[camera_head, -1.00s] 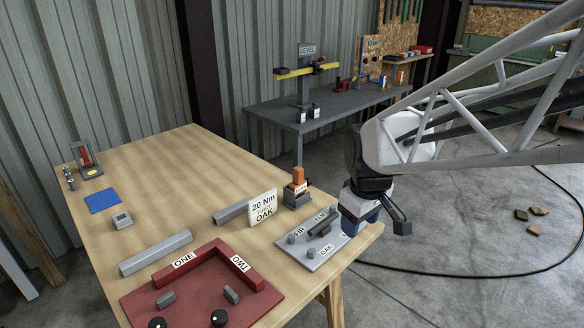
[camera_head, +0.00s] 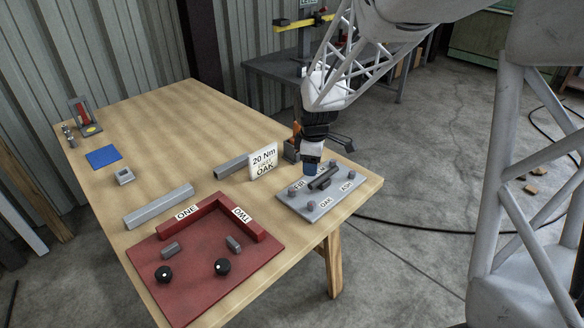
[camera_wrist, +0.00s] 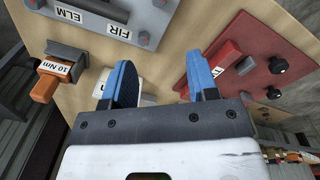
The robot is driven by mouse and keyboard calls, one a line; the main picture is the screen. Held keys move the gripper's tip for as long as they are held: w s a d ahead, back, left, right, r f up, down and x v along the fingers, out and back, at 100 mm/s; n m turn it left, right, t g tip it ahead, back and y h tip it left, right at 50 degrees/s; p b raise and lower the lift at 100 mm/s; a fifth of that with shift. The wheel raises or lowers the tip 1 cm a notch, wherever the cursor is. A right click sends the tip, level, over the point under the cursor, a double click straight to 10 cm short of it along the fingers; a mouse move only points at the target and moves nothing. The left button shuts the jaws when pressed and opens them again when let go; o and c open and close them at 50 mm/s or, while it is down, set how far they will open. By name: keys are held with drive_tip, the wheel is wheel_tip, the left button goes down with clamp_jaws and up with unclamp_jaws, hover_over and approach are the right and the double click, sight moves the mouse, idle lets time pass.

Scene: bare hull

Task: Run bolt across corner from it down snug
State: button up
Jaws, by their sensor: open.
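A grey plate (camera_head: 296,207) lies at the table's right corner, with a dark bar across its middle. Its corners carry round bolt heads and tags: the FIR bolt (camera_head: 292,189), the OAK bolt (camera_head: 311,205) and the ASH bolt (camera_head: 351,175). The ELM tag is partly hidden behind my gripper (camera_head: 312,172). A white sign (camera_head: 263,161) reads "20 Nm first OAK". My gripper is above the plate's back edge in the head view. In the wrist view its blue fingers are apart and empty (camera_wrist: 163,85), with the plate (camera_wrist: 100,12) at top left.
A red tray (camera_head: 190,285) with dark knobs lies at front left. Grey bars (camera_head: 160,207) and a blue square (camera_head: 103,156) lie further left.

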sight(292, 189)
drive_tip(key=w+a+f+n, duration=0.1)
drive_tip(key=w+a+f, duration=0.1)
drive_tip(key=f, duration=0.1)
drive_tip(key=w+a+f+n, duration=0.1)
drive_tip(key=w+f, duration=0.1)
drive_tip(key=f, duration=0.1)
drive_tip(key=w+a+f+n, duration=0.2)
drive_tip(key=w+f, duration=0.1)
drive_tip(key=shift+a+g, duration=0.3)
drive_tip(key=shift+f, duration=0.15)
drive_tip(key=shift+f, duration=3.8)
drive_tip(key=c, duration=0.9)
